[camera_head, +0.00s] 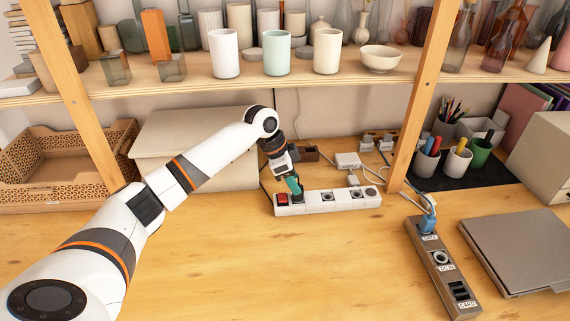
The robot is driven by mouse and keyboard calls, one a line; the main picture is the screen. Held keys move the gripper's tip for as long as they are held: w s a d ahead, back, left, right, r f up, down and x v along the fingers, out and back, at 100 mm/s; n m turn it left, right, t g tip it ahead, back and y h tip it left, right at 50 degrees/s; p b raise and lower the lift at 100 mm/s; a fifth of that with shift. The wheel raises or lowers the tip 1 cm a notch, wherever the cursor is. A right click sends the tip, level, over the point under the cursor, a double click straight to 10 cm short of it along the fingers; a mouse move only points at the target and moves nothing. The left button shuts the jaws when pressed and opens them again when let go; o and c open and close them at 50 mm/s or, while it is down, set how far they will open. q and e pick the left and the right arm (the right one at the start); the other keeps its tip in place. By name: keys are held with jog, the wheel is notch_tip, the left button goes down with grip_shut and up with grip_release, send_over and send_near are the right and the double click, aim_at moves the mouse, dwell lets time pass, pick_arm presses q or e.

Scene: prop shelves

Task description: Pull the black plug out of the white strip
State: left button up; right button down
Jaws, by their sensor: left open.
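The white strip (313,208) lies on the wooden table below the shelf, with a red switch (282,199) at its left end and several sockets along its top. My left arm reaches in from the left, and my left gripper (293,185) is just above the strip's left part, beside the red switch. It is open. A small dark shape (298,198) at the socket under the fingertips looks like the black plug; it is mostly hidden, and I cannot tell whether the fingers touch it. My right gripper is out of view.
A brown strip (436,262) with a blue plug (427,224) lies to the right, beside a flat grey box (520,250). White adapters (347,160) and cables lie behind the white strip. Shelf posts (415,105) and a low shelf board (230,86) limit room above. The table front is clear.

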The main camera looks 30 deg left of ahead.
pick_arm(q)
jog(key=shift+x, duration=1.2)
jog(key=shift+d+f, duration=0.1)
jog(key=shift+f, duration=0.05)
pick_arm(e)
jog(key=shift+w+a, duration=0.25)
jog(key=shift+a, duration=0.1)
pick_arm(q)
jog(key=shift+c, duration=0.2)
grip_shut()
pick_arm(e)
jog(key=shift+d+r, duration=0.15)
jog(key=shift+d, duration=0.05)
pick_arm(q)
jog(key=shift+w+r+p, duration=0.15)
jog(key=shift+r+p, duration=0.05)
jog(key=shift+p, duration=0.3)
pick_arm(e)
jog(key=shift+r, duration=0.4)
pick_arm(q)
jog(key=shift+r+p, duration=0.1)
jog(key=shift+p, duration=0.2)
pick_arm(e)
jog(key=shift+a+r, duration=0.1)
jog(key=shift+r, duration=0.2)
